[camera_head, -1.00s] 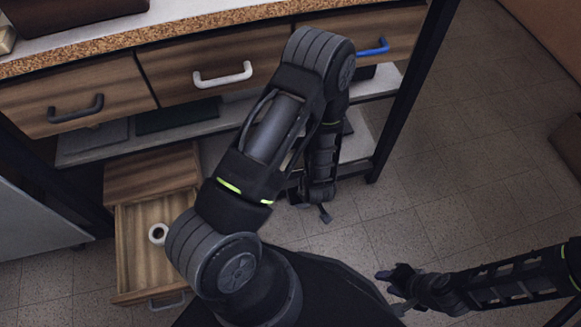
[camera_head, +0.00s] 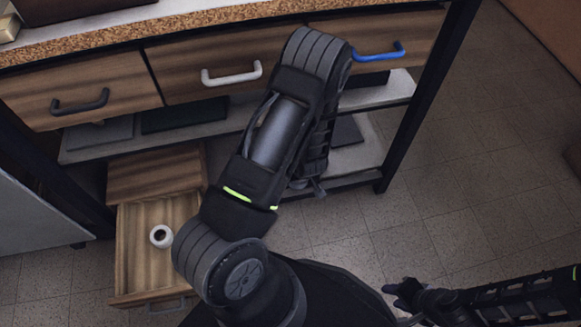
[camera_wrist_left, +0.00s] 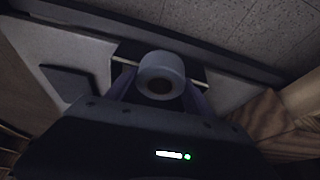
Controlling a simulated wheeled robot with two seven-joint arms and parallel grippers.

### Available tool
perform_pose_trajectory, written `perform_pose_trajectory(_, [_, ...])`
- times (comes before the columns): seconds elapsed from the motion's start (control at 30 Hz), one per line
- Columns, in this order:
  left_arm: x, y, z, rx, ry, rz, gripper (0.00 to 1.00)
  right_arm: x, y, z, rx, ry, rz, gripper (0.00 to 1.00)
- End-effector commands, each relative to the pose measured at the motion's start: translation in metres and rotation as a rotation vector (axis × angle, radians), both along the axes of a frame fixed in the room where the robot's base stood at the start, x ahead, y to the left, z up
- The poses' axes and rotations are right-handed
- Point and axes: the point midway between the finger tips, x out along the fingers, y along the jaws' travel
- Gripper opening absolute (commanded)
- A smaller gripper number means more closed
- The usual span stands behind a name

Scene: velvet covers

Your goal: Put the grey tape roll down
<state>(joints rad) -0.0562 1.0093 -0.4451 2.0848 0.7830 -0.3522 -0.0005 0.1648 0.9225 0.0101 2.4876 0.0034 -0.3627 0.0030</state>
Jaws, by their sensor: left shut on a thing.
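In the head view my left arm covers the roll and most of the left gripper. My right gripper (camera_head: 404,297) is at the lower right over the floor, away from the furniture, its finger gap unclear.
An open wooden drawer (camera_head: 130,250) at lower left holds a small white ring-like item (camera_head: 161,236). The lower shelf (camera_head: 395,92) carries dark flat items (camera_head: 184,115). Closed drawers with black, white (camera_head: 231,75) and blue (camera_head: 379,53) handles sit above. Floor (camera_head: 460,190) is clear at right.

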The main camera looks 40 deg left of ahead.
Motion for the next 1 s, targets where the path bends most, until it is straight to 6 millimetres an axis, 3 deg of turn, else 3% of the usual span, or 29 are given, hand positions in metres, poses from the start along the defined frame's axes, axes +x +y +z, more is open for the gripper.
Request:
perform_pose_trajectory(0.1, [0.020,0.028,-0.002,0.003,-0.004,0.001,0.20,0.002,-0.002,-0.008,-0.002,-0.002,-0.004,0.36])
perform_pose_trajectory(0.33, [0.048,0.068,-0.001,0.002,-0.002,0.000,0.20,0.004,-0.004,-0.016,-0.006,-0.006,-0.009,0.36])
perform_pose_trajectory(0.5, [0.047,0.067,-0.023,-0.001,0.001,-0.001,0.20,0.006,-0.004,-0.027,-0.007,-0.011,-0.012,0.36])
perform_pose_trajectory(0.87, [0.047,0.067,-0.024,0.000,0.000,-0.001,0.20,0.006,-0.004,-0.027,-0.007,-0.012,-0.013,0.36])
perform_pose_trajectory(1.0, [0.046,0.068,-0.041,0.000,0.000,0.001,0.20,0.007,-0.004,-0.037,-0.008,-0.015,-0.014,0.36])
